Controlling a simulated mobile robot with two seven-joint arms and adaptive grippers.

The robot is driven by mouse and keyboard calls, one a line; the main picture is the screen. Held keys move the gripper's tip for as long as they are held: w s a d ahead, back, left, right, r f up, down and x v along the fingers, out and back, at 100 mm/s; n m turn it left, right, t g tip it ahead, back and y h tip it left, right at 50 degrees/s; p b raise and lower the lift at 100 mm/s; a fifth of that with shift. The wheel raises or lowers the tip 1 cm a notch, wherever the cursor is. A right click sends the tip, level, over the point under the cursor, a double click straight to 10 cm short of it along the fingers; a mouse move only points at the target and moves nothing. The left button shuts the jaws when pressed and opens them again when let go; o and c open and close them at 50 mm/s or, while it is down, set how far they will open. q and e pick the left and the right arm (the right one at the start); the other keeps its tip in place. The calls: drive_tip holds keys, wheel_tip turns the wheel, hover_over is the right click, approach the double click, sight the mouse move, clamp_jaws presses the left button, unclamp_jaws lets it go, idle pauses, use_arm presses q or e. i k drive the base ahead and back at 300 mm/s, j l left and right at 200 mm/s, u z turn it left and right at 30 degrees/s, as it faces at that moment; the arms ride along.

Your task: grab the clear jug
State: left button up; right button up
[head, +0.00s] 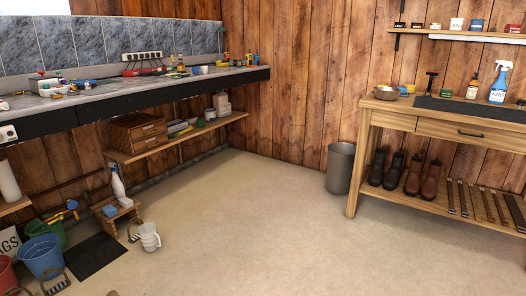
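A pale, translucent jug (149,238) stands on the floor in the left part of the head view. It is just right of a small wooden step stool (118,214) and looks upright and empty, though it is small in the picture. It appears to be the clear jug. Nothing is touching it from above. Neither of my grippers shows in the head view.
A dark mat (95,257), a blue bucket (41,258) and a green bucket (45,228) are left of the jug. A workbench (395,118) and grey bin (340,168) stand right. The middle floor (250,220) is clear.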

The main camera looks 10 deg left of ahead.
sight(150, 239)
drive_tip(key=i+u, duration=0.25)
drive_tip(key=i, duration=0.25)
drive_tip(key=i+l+u, duration=0.2)
drive_tip(key=i, duration=0.25)
drive_tip(key=i+l+u, duration=0.25)
drive_tip(key=i, duration=0.25)
drive_tip(key=i+l+u, duration=0.2)
drive_tip(key=u, duration=0.2)
drive_tip(key=i+l+u, duration=0.25)
drive_tip(key=u, duration=0.15)
drive_tip(key=i+l+u, duration=0.2)
drive_tip(key=l+u, duration=0.2)
drive_tip(key=j, duration=0.1)
